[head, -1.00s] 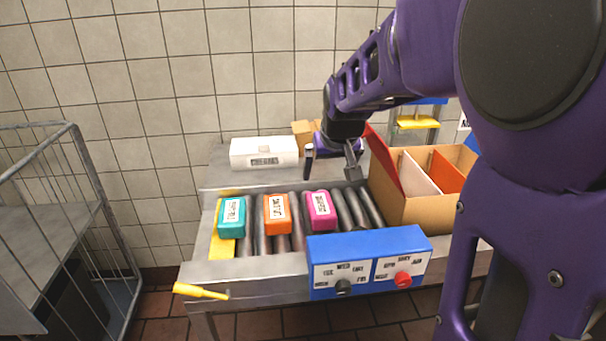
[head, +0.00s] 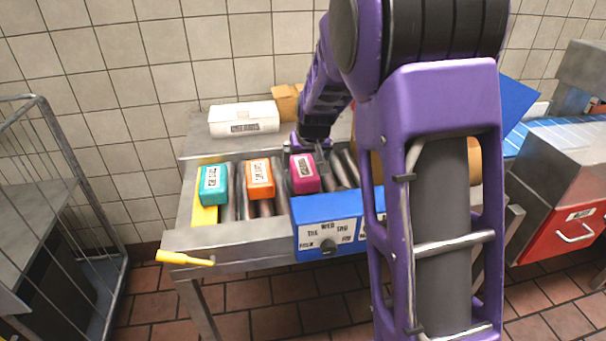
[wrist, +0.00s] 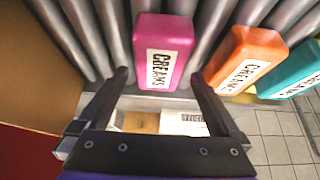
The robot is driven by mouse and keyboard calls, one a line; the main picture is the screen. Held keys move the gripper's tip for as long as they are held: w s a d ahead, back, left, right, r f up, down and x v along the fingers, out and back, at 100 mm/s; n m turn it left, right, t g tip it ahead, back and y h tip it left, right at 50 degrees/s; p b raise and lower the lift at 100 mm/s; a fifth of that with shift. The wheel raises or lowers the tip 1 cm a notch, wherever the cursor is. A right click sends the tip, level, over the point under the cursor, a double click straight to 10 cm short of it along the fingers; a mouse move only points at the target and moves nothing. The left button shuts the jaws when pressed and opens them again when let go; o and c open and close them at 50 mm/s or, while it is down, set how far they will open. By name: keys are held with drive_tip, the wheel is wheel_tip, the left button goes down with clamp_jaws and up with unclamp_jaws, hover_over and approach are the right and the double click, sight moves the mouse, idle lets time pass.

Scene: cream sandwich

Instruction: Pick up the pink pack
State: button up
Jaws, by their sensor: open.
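The pink pack (head: 305,173) lies on the dark rollers, rightmost of the three packs, with a white label on top. In the wrist view the pink pack (wrist: 163,50) lies just ahead of my gripper (wrist: 160,82), roughly centred between the fingers. My gripper (head: 308,152) is open and empty, directly behind and above the pink pack in the head view. Whether a finger touches the pack cannot be told. My arm hides the area to the right of the rollers.
An orange pack (head: 260,179) and a teal pack (head: 213,185) lie left of the pink one. A white box (head: 243,117) stands behind the rollers. A blue control box (head: 327,222) is in front. A wire cart (head: 60,200) stands at left.

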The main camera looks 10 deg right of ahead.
sight(304, 167)
drive_tip(key=shift+x, duration=2.15)
drive_tip(key=shift+f+b, duration=0.3)
drive_tip(key=shift+b, duration=0.2)
drive_tip(key=c, duration=1.2)
